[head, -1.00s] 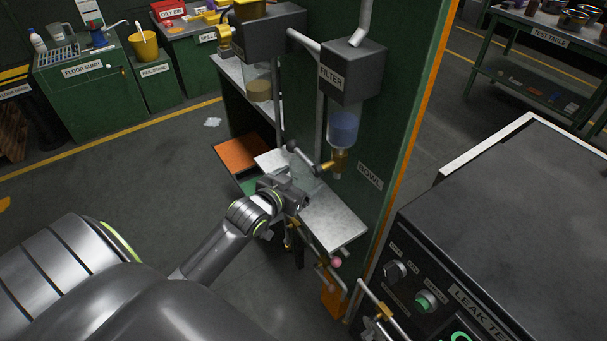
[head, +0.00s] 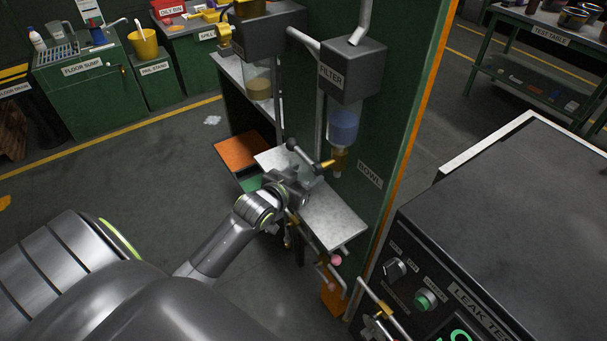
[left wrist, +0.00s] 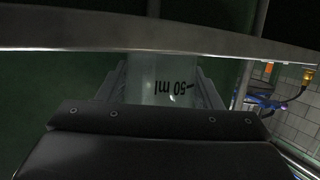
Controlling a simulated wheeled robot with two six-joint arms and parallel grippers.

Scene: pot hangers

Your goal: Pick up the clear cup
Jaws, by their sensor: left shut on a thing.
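The clear cup (left wrist: 165,72) shows in the left wrist view between my fingers, with a "50 ml" mark that reads upside down. My left gripper (left wrist: 157,90) is shut on it, one finger at each side. In the head view my left gripper (head: 305,182) is over the metal shelf, below the filter bowl. The cup is hard to make out there, being see-through and partly behind the gripper. I cannot tell whether it touches the shelf. My right gripper is in neither view.
The metal shelf (head: 335,220) extends right of the gripper. The filter bowl (head: 343,127) with its brass valve (head: 339,162) hangs above, and a black-knobbed lever (head: 304,153) juts close over my gripper. A green panel (head: 385,130) stands behind. The leak tester (head: 500,230) is at right.

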